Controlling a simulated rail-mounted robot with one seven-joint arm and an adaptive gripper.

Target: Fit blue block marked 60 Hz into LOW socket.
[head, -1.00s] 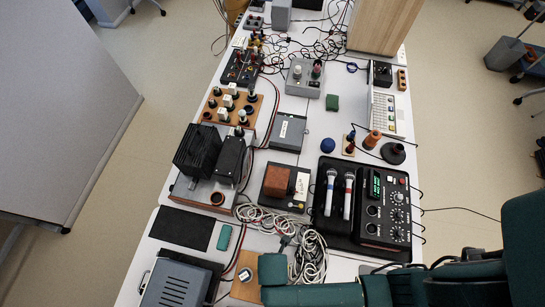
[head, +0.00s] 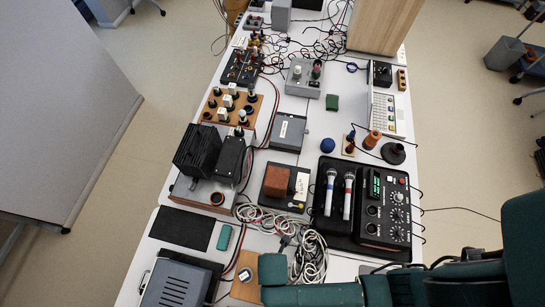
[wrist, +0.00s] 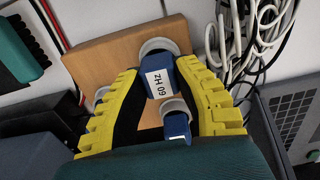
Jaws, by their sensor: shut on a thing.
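The blue block marked 60 Hz (wrist: 160,80) is between the yellow fingertips of my gripper (wrist: 158,74), which is shut on it. Its white label faces the wrist camera. Beneath it is a wooden board (wrist: 92,60) with grey round rings. One ring (wrist: 166,45) lies just beyond the block, and another (wrist: 101,94) shows partly behind the left finger. Nearer the camera is a second blue piece (wrist: 178,127) with a white label, beside a grey ring. No LOW marking is readable. I cannot tell whether the block touches a ring. The board (head: 243,292) also shows in the head view, partly behind my green arm.
Coiled pale cables (head: 310,262) lie right of the board. A grey-blue box (head: 172,284) stands at its left. A green block (head: 224,237) and black mat (head: 181,229) lie behind it. A microphone and mixer tray (head: 361,245) is further right.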

